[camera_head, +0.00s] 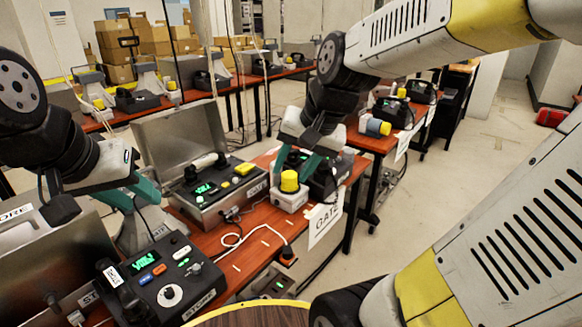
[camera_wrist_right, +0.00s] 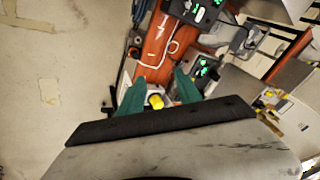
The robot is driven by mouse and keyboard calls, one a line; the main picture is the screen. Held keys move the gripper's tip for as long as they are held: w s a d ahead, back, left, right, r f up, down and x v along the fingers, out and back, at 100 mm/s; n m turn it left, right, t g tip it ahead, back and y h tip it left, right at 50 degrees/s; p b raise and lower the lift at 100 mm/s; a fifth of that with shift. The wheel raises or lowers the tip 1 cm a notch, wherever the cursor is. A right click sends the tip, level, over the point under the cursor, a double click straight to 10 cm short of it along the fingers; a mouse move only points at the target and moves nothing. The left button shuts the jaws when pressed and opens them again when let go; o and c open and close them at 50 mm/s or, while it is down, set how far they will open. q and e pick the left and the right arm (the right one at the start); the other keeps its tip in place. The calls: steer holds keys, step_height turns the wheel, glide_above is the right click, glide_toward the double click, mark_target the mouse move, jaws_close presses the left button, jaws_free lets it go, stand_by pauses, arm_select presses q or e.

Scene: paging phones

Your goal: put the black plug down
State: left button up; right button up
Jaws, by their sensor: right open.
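A small black plug (camera_head: 287,256) appears to lie at the front edge of the red-brown table, by the end of a white cord (camera_head: 232,238). It is small, so its exact form is unclear. My right gripper (camera_head: 294,172) is open and empty, with its teal fingers apart above a white box with a yellow knob (camera_head: 289,187). In the right wrist view the open fingers (camera_wrist_right: 158,90) stand either side of the yellow knob (camera_wrist_right: 155,102). My left gripper (camera_head: 132,205) has its teal fingers apart over the left side of the table; nothing shows held.
An open metal case (camera_head: 222,207) with a lit panel stands behind the cord. A black STORE console (camera_head: 165,285) sits at the front left. A paper sign (camera_head: 324,216) hangs at the table's right edge. Open floor lies to the right.

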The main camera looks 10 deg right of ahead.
steer(key=s+r+n+t, duration=0.1)
steer(key=s+r+n, duration=0.1)
steer(key=s+n, duration=0.2)
steer(key=s, duration=0.2)
steer(key=shift+s+d+r+t, duration=0.2)
steer(key=shift+s+t, duration=0.1)
steer(key=shift+s, duration=0.1)
